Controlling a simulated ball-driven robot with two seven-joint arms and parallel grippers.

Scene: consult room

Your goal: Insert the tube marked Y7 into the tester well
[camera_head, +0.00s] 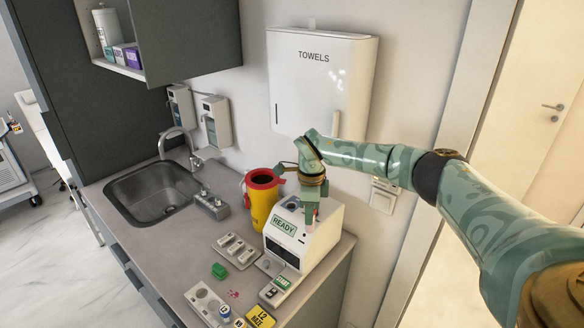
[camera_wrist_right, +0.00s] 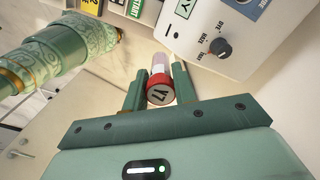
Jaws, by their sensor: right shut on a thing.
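The white tester (camera_head: 317,246) stands on the counter with a READY sign on its front. Its top has a dark round opening (camera_head: 292,204). My right gripper (camera_head: 310,221) is at the tester's top, pointing down. In the right wrist view it is shut on a tube with a red cap (camera_wrist_right: 160,92), held between both fingers. The cap's mark appears to read Y7, upside down. The tube's clear body (camera_wrist_right: 160,62) extends away from the fingers; I cannot tell whether its tip is inside a well. The tester's face with a dial (camera_wrist_right: 220,46) is beside it. My left gripper is not in view.
A yellow bin with a red lid (camera_head: 262,205) stands left of the tester. A sink (camera_head: 155,195) is farther left.

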